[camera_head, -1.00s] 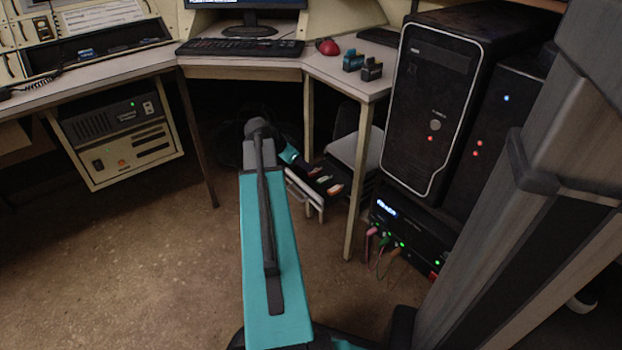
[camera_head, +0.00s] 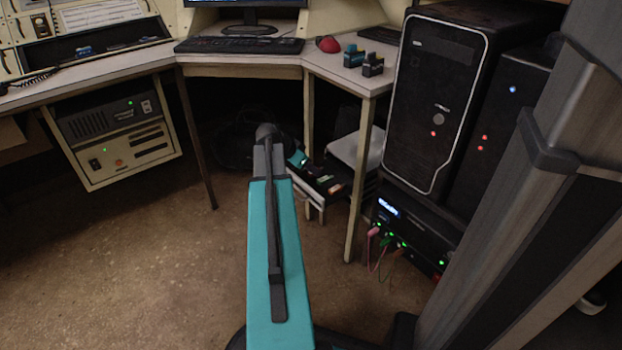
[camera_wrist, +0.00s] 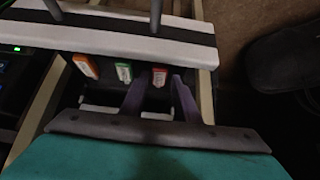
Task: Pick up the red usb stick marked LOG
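In the wrist view, three usb sticks with white labels stand in an open drawer (camera_wrist: 203,88). The red usb stick (camera_wrist: 159,76) is on the right, a green one (camera_wrist: 124,72) in the middle and an orange one (camera_wrist: 86,66) on the left. I cannot read the labels. My gripper (camera_wrist: 159,82) is open; its two dark fingers point into the drawer, with the tips on either side of the red stick. I cannot tell whether they touch it. In the head view the drawer (camera_head: 314,199) is under the desk, partly hidden by my arm.
The drawer's white front (camera_wrist: 120,35) with a dark strip and two posts lies beyond the sticks. In the head view, a desk leg (camera_head: 358,190) and a black computer tower (camera_head: 425,120) stand right of the drawer. Open floor (camera_head: 130,260) lies to the left.

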